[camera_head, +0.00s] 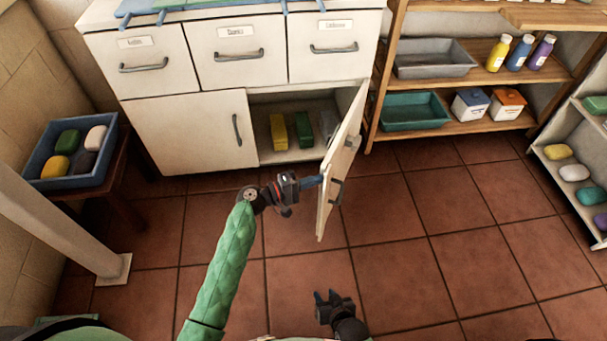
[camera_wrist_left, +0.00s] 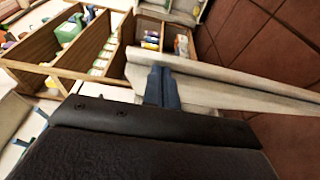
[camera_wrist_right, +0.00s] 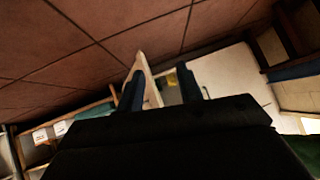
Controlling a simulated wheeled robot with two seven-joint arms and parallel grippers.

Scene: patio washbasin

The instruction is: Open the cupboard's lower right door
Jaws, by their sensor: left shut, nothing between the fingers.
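The cupboard's lower right door (camera_head: 343,150) is cream and stands swung well out from the white cupboard (camera_head: 180,130), seen nearly edge-on. Its dark handle (camera_head: 336,192) is on the outer face, turned to the right. My left gripper (camera_head: 318,181) is shut and empty, its fingertips at the door's inner side; I cannot tell if they touch. In the left wrist view the door (camera_wrist_left: 235,92) passes right beyond the shut fingers. My right gripper (camera_head: 325,297) is open and empty, low over the floor, apart from the door. The right wrist view shows the door (camera_wrist_right: 148,75) between its spread fingers, farther off.
Inside the open compartment stand a yellow block (camera_head: 278,132) and a green block (camera_head: 304,129). A wooden shelf unit (camera_head: 460,130) with trays and bottles stands to the right. A blue tray (camera_head: 45,184) sits on a small table at the left. The tiled floor (camera_head: 450,225) is clear.

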